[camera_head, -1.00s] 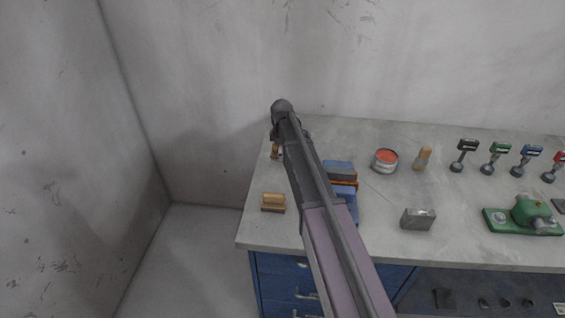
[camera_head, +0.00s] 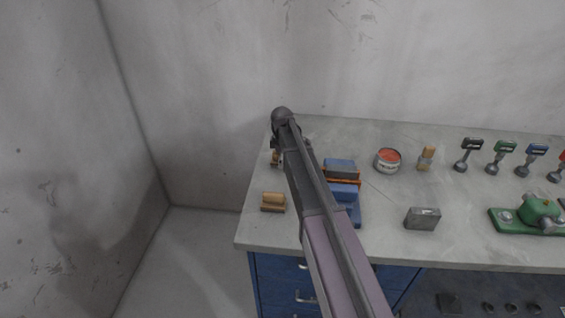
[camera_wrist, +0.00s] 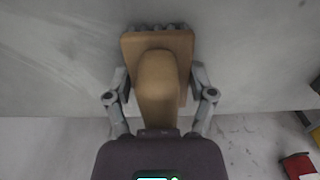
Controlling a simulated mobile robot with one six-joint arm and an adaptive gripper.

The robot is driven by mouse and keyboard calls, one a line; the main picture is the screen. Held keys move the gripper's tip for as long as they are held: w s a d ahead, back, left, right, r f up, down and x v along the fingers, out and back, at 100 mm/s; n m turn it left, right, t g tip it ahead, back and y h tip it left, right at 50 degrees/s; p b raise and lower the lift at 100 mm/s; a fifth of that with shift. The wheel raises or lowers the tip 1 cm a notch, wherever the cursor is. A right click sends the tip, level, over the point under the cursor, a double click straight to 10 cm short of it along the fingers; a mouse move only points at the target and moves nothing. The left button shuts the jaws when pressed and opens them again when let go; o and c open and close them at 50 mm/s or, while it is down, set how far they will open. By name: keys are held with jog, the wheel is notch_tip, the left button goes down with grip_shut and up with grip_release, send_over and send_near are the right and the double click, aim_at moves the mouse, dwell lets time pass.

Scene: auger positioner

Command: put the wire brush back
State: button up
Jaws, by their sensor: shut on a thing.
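The wire brush (camera_wrist: 158,48) fills the middle of the wrist view, with a tan wooden block, a rounded handle and grey bristles at its far edge. My gripper (camera_wrist: 158,85) is shut on it, one finger on each side. In the head view, my arm hides most of the gripper near the bench's back left; a small tan part of the brush (camera_head: 276,159) shows beside the arm. Whether the bristles touch the bench cannot be told.
Another wooden-topped block (camera_head: 273,202) lies at the bench's left edge. Blue blocks (camera_head: 341,167) sit just right of my arm. A red-topped tin (camera_head: 388,160), a tan-handled brush (camera_head: 426,158) and a grey block (camera_head: 422,218) stand farther right. The bench (camera_head: 390,240) is clear between them.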

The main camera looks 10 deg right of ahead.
jog(key=shift+f, duration=0.15)
jog(key=o, duration=0.9)
jog(key=shift+o, duration=0.2)
jog(key=shift+r, duration=0.25)
notch_tip(320, 180, up, 12)
jog(key=p, duration=1.2)
jog(key=s+m, duration=1.4)
jog(key=s, duration=1.5)
jog(key=shift+d, duration=0.15)
